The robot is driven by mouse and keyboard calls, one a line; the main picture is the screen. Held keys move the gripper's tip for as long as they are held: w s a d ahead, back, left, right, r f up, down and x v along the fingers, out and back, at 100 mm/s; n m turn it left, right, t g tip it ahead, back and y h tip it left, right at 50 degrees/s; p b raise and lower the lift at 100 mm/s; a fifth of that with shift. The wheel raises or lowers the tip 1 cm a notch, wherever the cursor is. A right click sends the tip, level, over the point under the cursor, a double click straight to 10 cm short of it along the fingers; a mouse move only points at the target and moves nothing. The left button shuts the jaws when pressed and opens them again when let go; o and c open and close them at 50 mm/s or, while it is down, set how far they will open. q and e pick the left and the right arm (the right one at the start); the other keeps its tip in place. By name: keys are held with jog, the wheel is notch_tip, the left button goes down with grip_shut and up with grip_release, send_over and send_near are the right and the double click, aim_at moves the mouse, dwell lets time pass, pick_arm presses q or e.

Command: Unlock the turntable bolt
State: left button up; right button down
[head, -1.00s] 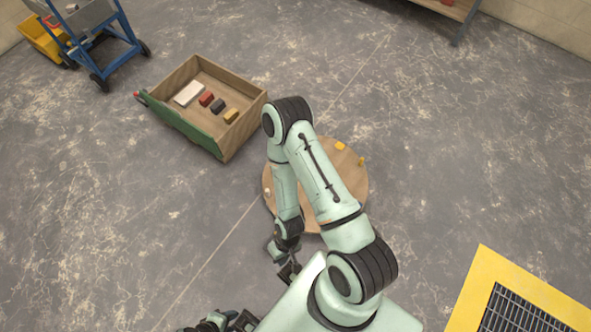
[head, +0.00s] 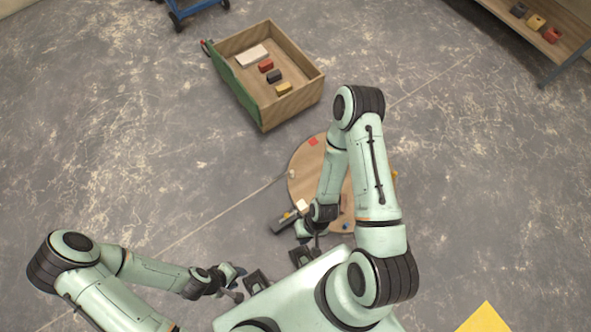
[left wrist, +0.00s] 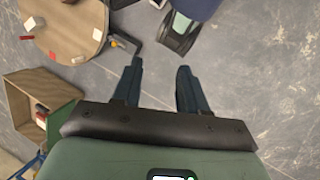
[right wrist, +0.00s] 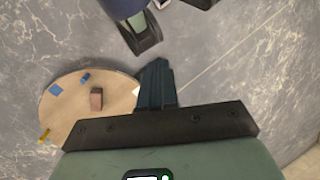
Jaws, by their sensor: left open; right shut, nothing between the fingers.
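The turntable (head: 305,180) is a round wooden disc on the floor, partly hidden behind my right arm. It also shows in the left wrist view (left wrist: 60,40) and right wrist view (right wrist: 72,108). A grey bracket with a yellow part (head: 285,219), seemingly the bolt, sits at its near left edge. In the left wrist view the bracket (left wrist: 131,45) lies just beyond my left gripper (left wrist: 158,78), which is open and empty. In the head view my left gripper (head: 238,283) is apart from the turntable. My right gripper (right wrist: 155,82) is shut and empty, near the disc's edge.
Small blocks and markers stand on the disc, among them a white block (head: 302,206) and a red patch (head: 313,142). A wooden crate (head: 305,92) with several blocks stands beyond. A shelf (head: 560,52) is at far right. Floor on the left is clear.

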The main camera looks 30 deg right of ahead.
jog(key=w+d+f+n+t+b, duration=0.1)
jog(key=w+d+f+t+b, duration=0.1)
jog(key=w+d+f+b, duration=0.2)
jog(key=w+d+f+n+t+y+b, duration=0.1)
jog(key=w+f+b, duration=0.4)
jog(key=f+b, duration=0.6)
jog(key=w+d+f+n+t+y+b, duration=0.1)
jog(key=d+f+b, duration=0.5)
jog(key=f, duration=1.7)
jog(key=shift+w+d+n+t+b, duration=0.15)
jog(key=shift+w+n+t+b, duration=0.2)
jog(key=shift+w+t+b, duration=0.45)
jog(key=shift+w+d+n+t+b, duration=0.15)
jog(key=shift+w+n+t+b, duration=0.25)
jog(key=shift+w, duration=0.6)
jog(key=shift+w+d, duration=0.15)
jog(key=shift+w, duration=0.05)
pick_arm(q)
jog(key=w+a+f+t, duration=0.1)
jog(key=w+a+f, duration=0.1)
jog(key=f, duration=1.1)
jog(key=w+a+f+n+t+y, duration=0.1)
jog(key=a+f, duration=0.3)
jog(key=f, duration=0.9)
jog(key=shift+w+y, duration=0.3)
jog(key=shift+w, duration=0.45)
jog(key=shift+f, duration=0.1)
jog(key=shift+s, duration=0.1)
